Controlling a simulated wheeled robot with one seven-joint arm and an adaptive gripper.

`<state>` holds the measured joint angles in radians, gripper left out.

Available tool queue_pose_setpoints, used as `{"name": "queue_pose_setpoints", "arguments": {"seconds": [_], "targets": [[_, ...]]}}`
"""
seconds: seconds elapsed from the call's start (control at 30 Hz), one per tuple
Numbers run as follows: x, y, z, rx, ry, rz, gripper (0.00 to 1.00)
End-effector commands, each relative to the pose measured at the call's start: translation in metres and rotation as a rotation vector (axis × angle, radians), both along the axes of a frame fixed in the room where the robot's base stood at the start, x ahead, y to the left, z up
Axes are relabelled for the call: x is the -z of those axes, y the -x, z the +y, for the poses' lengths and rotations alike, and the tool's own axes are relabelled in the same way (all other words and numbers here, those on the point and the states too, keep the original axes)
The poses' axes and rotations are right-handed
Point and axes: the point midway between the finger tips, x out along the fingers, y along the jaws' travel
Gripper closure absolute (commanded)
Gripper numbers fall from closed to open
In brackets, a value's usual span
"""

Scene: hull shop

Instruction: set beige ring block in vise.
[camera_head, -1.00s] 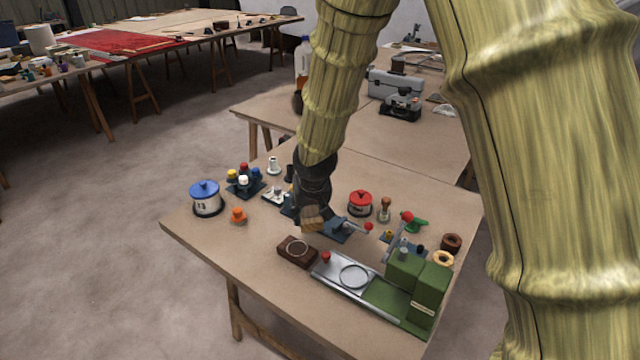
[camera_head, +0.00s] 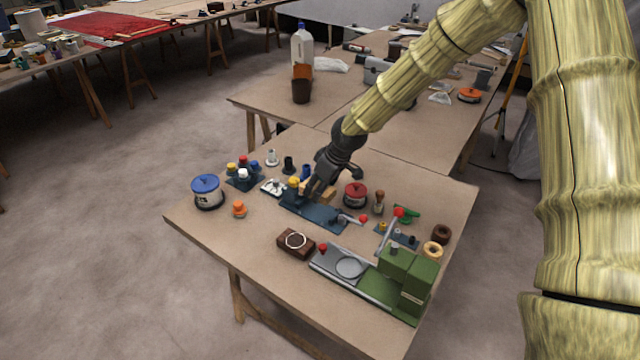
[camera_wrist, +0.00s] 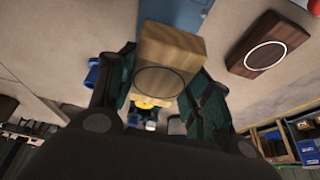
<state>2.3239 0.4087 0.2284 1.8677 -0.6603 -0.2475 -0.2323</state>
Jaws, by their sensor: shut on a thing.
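The beige ring block (camera_wrist: 175,50) is a pale wooden block with a dark ring on its face. My gripper (camera_wrist: 165,85) is shut on it, with one finger on each side in the wrist view. In the head view my gripper (camera_head: 317,188) holds the block (camera_head: 328,196) over or beside the blue vise (camera_head: 322,214); I cannot tell whether they touch. The vise has a long blue base and a lever with a red knob. Part of it is hidden behind my gripper. A blue piece of it (camera_wrist: 178,12) shows beyond the block in the wrist view.
A dark brown block with a white ring (camera_head: 295,244) lies in front of the vise. A green machine with a grey slide (camera_head: 400,285) stands at the front right. A red pot (camera_head: 355,194) is right of my gripper, and a blue-lidded pot (camera_head: 207,191) is at the left.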

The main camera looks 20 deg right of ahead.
Motion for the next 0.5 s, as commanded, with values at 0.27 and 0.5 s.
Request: {"name": "queue_pose_setpoints", "arguments": {"seconds": [0.27,0.5], "targets": [[0.008,-0.001,-0.002,-0.010,0.000,0.001,0.76],[0.027,-0.001,-0.001,-0.009,-0.001,0.000,0.76]]}}
